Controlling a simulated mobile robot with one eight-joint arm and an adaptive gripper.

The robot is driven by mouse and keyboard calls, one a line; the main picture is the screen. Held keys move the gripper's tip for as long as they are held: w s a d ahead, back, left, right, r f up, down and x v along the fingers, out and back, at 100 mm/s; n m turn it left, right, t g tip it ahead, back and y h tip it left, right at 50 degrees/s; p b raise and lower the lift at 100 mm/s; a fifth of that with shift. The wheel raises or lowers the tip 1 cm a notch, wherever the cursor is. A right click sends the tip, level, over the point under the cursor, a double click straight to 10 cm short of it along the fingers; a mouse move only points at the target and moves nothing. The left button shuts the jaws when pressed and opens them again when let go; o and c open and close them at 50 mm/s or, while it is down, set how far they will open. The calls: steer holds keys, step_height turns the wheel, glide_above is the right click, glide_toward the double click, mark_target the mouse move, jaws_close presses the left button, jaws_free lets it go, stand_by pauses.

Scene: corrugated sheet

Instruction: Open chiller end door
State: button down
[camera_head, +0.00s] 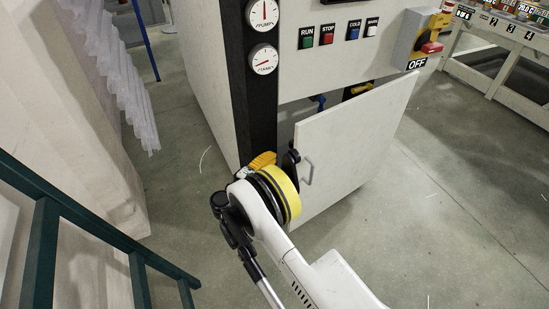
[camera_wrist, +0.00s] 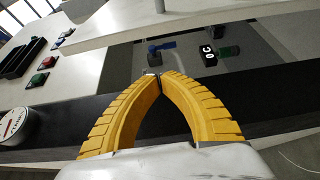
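The chiller end door (camera_head: 350,140) is a pale panel standing ajar, its left edge swung out from the cabinet. Its grey bar handle (camera_head: 307,172) is near that left edge. A pale panel edge, which looks like the door (camera_wrist: 200,22), crosses the top of the wrist view. My gripper (camera_head: 262,161) is at the left of the opening, beside the black post and left of the handle. In the wrist view its yellow fingers (camera_wrist: 158,78) meet at the tips, with nothing clearly held. My wrist hides part of the door's lower left side.
Inside the opening are a blue valve handle (camera_head: 320,102) and a yellow one (camera_head: 358,90). Gauges (camera_head: 264,60) sit on the black post. A green railing (camera_head: 90,225) stands at left. The floor (camera_head: 440,210) right of the door is clear.

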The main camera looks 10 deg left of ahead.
steer(key=w+d+b, duration=0.1)
steer(key=w+d, duration=0.2)
steer(key=d, duration=0.3)
stand_by(0.5)
